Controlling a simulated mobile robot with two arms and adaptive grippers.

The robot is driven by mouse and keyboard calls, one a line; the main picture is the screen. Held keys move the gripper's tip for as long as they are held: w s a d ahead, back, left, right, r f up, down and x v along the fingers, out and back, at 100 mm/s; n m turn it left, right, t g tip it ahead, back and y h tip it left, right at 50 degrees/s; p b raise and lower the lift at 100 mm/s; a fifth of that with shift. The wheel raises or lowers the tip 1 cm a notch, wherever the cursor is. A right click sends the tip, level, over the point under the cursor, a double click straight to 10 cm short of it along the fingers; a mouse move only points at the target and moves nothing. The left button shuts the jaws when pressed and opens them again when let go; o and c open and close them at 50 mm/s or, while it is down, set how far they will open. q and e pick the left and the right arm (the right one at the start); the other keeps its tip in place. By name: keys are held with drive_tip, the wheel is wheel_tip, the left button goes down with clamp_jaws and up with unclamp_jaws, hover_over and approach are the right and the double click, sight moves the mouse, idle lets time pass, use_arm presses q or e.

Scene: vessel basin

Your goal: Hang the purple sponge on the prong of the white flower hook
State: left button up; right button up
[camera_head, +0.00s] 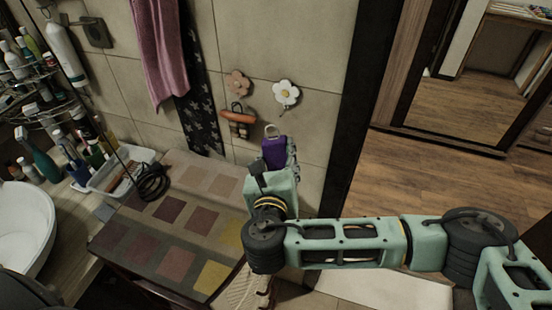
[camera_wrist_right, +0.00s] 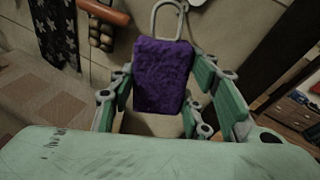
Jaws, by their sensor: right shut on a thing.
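The purple sponge (camera_head: 274,152) is held by my right gripper (camera_head: 281,167), in front of the tiled wall. In the right wrist view the purple sponge (camera_wrist_right: 161,76) sits between the two fingers of my right gripper (camera_wrist_right: 168,95), with its pale loop (camera_wrist_right: 167,16) pointing up. The white flower hook (camera_head: 286,93) is on the wall, above and slightly right of the sponge. The loop (camera_head: 271,130) is below the hook and apart from it in the head view. The hook's prong is too small to make out. My left gripper is not in view.
A brown flower hook (camera_head: 238,82) with an orange-handled brush (camera_head: 239,117) is left of the white one. A pink towel (camera_head: 160,50) hangs further left. A patterned cloth (camera_head: 175,225) covers the surface below. A dark door frame (camera_head: 365,90) stands right.

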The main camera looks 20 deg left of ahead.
drive_tip(key=shift+w+f, duration=0.15)
drive_tip(key=shift+w, duration=0.35)
drive_tip(key=shift+w+d+f+b, duration=0.15)
drive_tip(key=shift+w+b, duration=0.45)
drive_tip(key=shift+w, duration=0.85)
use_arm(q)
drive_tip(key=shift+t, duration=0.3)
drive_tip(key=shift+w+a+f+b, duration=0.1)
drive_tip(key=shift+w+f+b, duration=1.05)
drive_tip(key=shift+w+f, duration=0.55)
use_arm(e)
drive_tip(key=shift+d+x, duration=0.25)
drive_tip(key=shift+x, duration=0.85)
drive_tip(key=shift+d+x, duration=0.25)
drive_tip(key=shift+x, duration=0.9)
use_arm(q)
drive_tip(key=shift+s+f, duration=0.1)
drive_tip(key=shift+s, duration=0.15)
use_arm(e)
drive_tip(key=shift+f, duration=0.25)
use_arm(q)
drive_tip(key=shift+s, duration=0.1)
use_arm(e)
drive_tip(key=o, duration=1)
